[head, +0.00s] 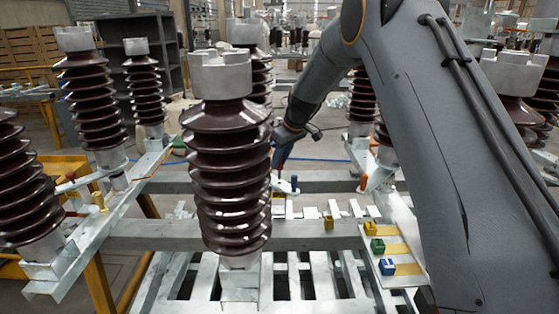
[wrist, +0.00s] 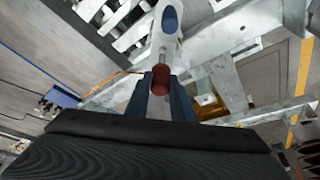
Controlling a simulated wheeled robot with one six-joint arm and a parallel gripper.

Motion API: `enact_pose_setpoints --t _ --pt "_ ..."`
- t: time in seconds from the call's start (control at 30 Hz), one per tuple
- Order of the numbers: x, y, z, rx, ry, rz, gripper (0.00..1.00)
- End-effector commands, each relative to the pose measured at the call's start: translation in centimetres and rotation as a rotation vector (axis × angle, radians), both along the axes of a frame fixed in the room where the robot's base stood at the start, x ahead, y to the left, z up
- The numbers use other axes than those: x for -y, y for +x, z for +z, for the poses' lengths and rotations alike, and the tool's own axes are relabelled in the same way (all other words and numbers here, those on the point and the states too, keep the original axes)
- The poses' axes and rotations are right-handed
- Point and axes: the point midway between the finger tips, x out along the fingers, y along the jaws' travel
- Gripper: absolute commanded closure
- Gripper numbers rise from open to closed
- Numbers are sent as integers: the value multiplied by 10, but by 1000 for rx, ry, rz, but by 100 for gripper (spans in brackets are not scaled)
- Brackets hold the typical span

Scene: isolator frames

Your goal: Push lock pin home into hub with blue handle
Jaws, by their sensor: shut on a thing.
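In the wrist view, my gripper (wrist: 161,90) is shut on the lock pin (wrist: 160,77) by its dark red knob, between two blue-grey fingers. A short grey shank runs from the knob toward the pale hub (wrist: 166,47). How deep the shank sits in the hub cannot be told. The blue handle (wrist: 170,18) shows as a blue oval on the hub's far part. In the head view, my gripper (head: 279,160) points down just right of the front insulator, which partly hides it. The blue handle (head: 294,184) stands close to its right; the pin is not clear there.
A large brown insulator (head: 228,170) stands in front, left of my gripper. Another hub with a yellow handle (head: 98,201) is on the left beam. Yellow, green and blue blocks (head: 387,267) sit on a plate at right. Steel beams surround the work spot.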

Motion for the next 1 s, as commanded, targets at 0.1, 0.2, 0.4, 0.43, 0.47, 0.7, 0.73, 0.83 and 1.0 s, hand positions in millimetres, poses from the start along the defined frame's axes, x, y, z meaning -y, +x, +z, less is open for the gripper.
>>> enact_pose_setpoints --t 0.1,0.2,0.4,0.43,0.47,0.7,0.73,0.83,1.0 --pt "0 0 -4 0 0 0 100" --pt "0 0 -6 0 0 0 100" --pt "0 0 -10 -1 0 0 100" --pt "0 0 -11 -1 0 0 100" --pt "0 0 -12 -1 1 0 100" --pt "0 0 -17 0 0 0 100" --pt "0 0 -18 0 0 0 100" --pt "0 0 -20 0 0 0 100" --pt "0 0 -23 0 0 1 100"
